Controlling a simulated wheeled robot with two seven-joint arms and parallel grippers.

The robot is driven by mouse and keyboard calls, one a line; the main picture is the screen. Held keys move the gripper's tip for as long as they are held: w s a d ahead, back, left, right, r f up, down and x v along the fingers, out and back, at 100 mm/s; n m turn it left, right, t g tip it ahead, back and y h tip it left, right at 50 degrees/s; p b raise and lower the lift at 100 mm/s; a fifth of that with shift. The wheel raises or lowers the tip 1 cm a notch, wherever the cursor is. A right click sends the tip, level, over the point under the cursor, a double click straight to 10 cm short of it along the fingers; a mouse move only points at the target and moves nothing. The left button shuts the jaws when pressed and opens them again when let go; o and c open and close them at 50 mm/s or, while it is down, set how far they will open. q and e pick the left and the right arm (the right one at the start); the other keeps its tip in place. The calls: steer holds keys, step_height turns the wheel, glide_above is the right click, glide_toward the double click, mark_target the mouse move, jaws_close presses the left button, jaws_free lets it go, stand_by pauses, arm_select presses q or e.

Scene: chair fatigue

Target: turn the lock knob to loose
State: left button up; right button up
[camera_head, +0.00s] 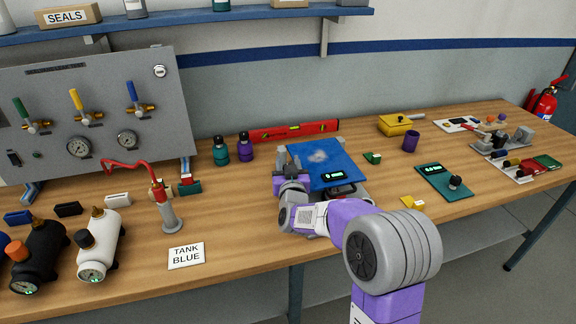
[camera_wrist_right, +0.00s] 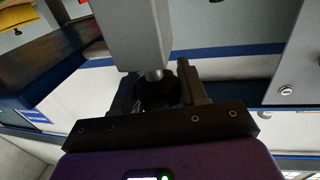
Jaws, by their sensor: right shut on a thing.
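The lock knob (camera_wrist_right: 160,92) shows in the right wrist view as a dark round piece on a short metal stem below a grey block. My right gripper (camera_wrist_right: 158,98) is shut on it, with one dark finger on each side. In the head view, my right gripper (camera_head: 283,184) reaches the left front side of the blue seat-like panel (camera_head: 322,160), which has a small lit display. There the knob is hidden by the gripper and wrist. I cannot read any lock marking. My left gripper is not in view.
A red level (camera_head: 295,131) lies behind the blue panel, with two bottles (camera_head: 221,150) to its left. A green device (camera_head: 443,181) lies on the right.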

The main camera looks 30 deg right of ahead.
steer(key=o, duration=1)
steer(key=shift+c, duration=0.2)
steer(key=p+v, duration=0.1)
steer(key=v, duration=0.6)
steer(key=shift+s, duration=0.25)
steer(key=shift+a+r, duration=0.1)
